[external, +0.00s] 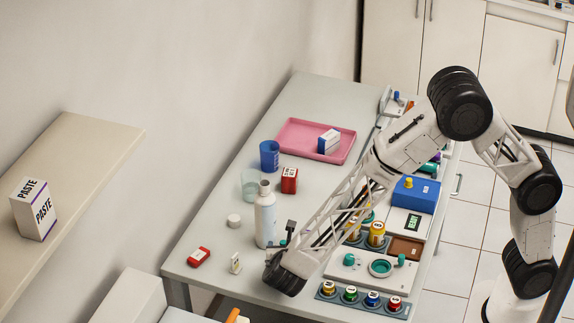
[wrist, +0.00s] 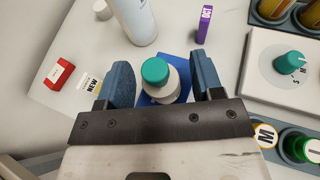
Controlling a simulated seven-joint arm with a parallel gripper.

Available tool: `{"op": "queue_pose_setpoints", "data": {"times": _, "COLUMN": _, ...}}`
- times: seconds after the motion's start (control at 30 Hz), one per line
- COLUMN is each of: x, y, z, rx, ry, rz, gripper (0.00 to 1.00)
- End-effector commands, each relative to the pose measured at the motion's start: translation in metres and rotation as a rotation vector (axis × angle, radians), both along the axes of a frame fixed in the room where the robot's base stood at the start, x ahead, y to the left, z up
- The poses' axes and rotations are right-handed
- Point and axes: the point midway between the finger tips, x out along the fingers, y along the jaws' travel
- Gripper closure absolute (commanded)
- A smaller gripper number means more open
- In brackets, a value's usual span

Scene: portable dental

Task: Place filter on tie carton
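My gripper (wrist: 164,78) points down with its two blue-padded fingers spread apart. Between them is a small white bottle with a teal cap (wrist: 155,71), standing on or over a blue square (wrist: 176,60); gaps show on both sides. In the external view my wrist end (external: 287,273) is low at the table's near edge and hides this bottle. I cannot tell which thing is the filter. No label clearly reads "tie": cartons in view are a red one (external: 289,180), a white-and-blue one (external: 328,142) on the pink tray (external: 345,157), and a red one lying near the table edge (external: 199,257).
A tall white bottle (external: 265,214) stands close to my gripper. A small white carton (external: 235,264), a white round piece (external: 234,221), a blue cup (external: 269,156) and a clear cup (external: 250,185) are nearby. Dial panels (external: 335,267) lie at right. The table's far left is clear.

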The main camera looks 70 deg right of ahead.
Motion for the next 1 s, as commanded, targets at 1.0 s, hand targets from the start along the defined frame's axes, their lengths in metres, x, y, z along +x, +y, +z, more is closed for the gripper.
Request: {"op": "queue_pose_setpoints", "data": {"times": 1.0, "x": -0.029, "y": 0.071, "z": 0.035, "rx": 0.000, "ry": -0.001, "rz": 0.003, "gripper": 0.39}}
